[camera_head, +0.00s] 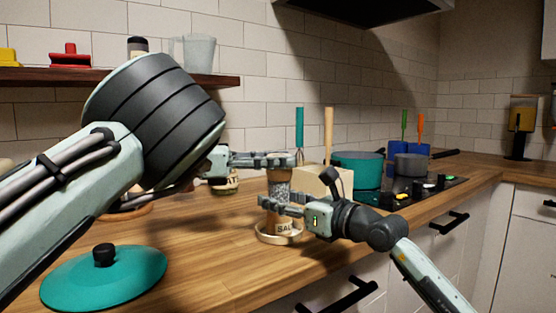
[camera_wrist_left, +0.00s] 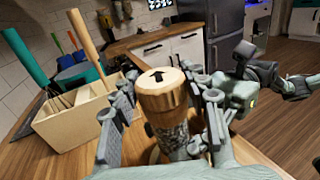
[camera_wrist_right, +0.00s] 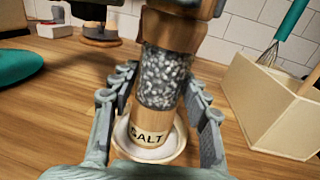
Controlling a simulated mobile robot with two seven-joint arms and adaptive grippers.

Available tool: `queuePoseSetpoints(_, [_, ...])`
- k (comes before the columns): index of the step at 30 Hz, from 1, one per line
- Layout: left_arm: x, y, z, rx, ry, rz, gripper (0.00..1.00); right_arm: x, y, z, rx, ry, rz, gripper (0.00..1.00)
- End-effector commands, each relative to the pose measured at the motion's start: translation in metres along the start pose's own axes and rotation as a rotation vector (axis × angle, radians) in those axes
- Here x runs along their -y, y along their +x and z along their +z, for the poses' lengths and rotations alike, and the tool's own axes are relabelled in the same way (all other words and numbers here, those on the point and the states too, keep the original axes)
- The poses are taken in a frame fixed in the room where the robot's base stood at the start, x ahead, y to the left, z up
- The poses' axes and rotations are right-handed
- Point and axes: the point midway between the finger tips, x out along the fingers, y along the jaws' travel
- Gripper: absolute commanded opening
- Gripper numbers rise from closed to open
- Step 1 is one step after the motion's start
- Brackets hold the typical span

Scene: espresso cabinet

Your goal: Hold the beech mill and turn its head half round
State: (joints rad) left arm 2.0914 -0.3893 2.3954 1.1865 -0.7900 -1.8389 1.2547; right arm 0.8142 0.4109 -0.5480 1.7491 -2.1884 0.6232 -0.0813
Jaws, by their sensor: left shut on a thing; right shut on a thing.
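The beech mill (camera_head: 279,188) stands on a pale round dish (camera_head: 264,238) on the counter. It has a wooden head, a clear body of speckled grains and a SALT label near its foot, readable in the right wrist view (camera_wrist_right: 150,136). A dark arrow marks the top of its head in the left wrist view (camera_wrist_left: 157,77). My left gripper (camera_head: 285,160) is shut on the head, one finger on each side. My right gripper (camera_head: 270,203) is lower, shut on the body. The fingers hide parts of the mill.
A cream utensil box (camera_head: 318,182) stands close behind the mill. A teal pot (camera_head: 357,168) and a grey pan (camera_head: 411,165) sit on the hob to the right. A teal lid (camera_head: 105,277) lies at front left. The counter between lid and dish is clear.

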Motion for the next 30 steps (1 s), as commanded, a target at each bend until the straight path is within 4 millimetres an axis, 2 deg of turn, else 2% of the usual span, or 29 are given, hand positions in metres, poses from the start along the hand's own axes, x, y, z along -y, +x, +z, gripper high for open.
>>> queuePoseSetpoints(1, [0.0002,-0.0001,0.0,0.0,0.0,-0.001,0.24,0.0004,0.0,-0.0006,-0.001,0.0,-0.001,0.0])
queuePoseSetpoints(3, [0.0002,-0.0002,0.0,0.0,0.0,-0.001,0.16,0.0004,0.0,-0.0006,-0.001,0.0,-0.001,0.0])
queuePoseSetpoints(8, [-0.0008,-0.0003,0.0005,0.002,0.001,-0.025,0.16,0.0005,0.0,-0.0006,-0.001,0.001,-0.001,0.0])
queuePoseSetpoints(21, [-0.003,-0.0018,0.0022,0.004,0.005,-0.25,0.16,-0.0001,0.0,-0.0008,-0.002,0.001,0.0,0.0])
queuePoseSetpoints(30, [-0.0014,-0.0011,0.0019,0.003,0.003,-0.272,0.16,0.0,-0.0001,-0.0012,-0.003,0.001,0.0,0.0])
